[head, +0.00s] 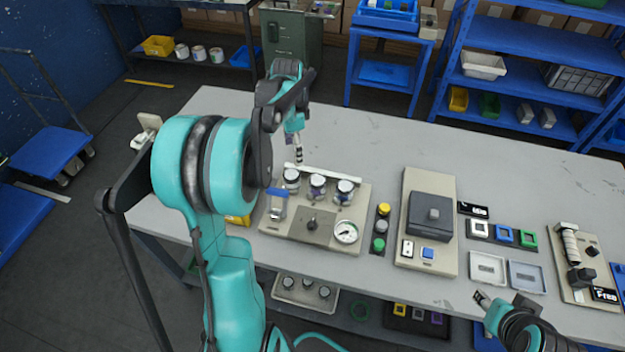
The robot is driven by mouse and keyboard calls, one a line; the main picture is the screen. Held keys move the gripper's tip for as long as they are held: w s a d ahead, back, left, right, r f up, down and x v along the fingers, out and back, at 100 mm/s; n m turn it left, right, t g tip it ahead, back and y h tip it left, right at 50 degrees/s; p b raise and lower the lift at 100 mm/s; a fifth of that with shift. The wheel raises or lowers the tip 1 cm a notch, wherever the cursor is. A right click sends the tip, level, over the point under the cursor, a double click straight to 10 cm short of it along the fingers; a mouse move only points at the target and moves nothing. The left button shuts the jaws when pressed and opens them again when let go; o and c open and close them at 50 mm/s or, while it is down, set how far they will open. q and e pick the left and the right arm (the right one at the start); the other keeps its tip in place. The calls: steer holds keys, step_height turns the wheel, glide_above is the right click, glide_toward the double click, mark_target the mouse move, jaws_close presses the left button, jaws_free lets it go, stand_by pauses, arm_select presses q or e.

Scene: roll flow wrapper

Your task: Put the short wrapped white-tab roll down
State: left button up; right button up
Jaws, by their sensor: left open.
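My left gripper (298,156) points down over the table, just behind a tan panel (275,228) with three round knobs and a gauge. It is open; I see no roll between its fingers. My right gripper (484,299) is low at the front right, by the table's front edge, too small to tell open or shut. I cannot make out a short wrapped roll with a white tab for certain. A pale ribbed cylinder (571,245) lies on a tan device at the right, but I cannot tell what it is.
A tan unit with a dark box (430,214) stands mid-table. Two shallow trays, one pale (488,268) and one grey-blue (527,276), lie right of it. White, blue and green square frames (503,234) sit behind them. The table's back half (400,135) is clear.

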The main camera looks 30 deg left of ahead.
arm_select(q)
steer(key=s+d+r+n+t, duration=0.2)
steer(key=s+d+r, duration=0.1)
steer(key=d, duration=0.4)
steer(key=s+d+r+n+t, duration=0.1)
steer(key=s+d+r, duration=0.25)
steer(key=d, duration=0.35)
steer(key=s+d+f+n+t, duration=0.3)
steer(key=s+d+n, duration=0.1)
steer(key=s+d, duration=0.5)
steer(key=shift+s+d+t, duration=0.15)
steer(key=shift+d+t, duration=0.2)
steer(key=shift+t, duration=0.05)
steer(key=shift+f, duration=0.1)
steer(key=shift+f, duration=0.15)
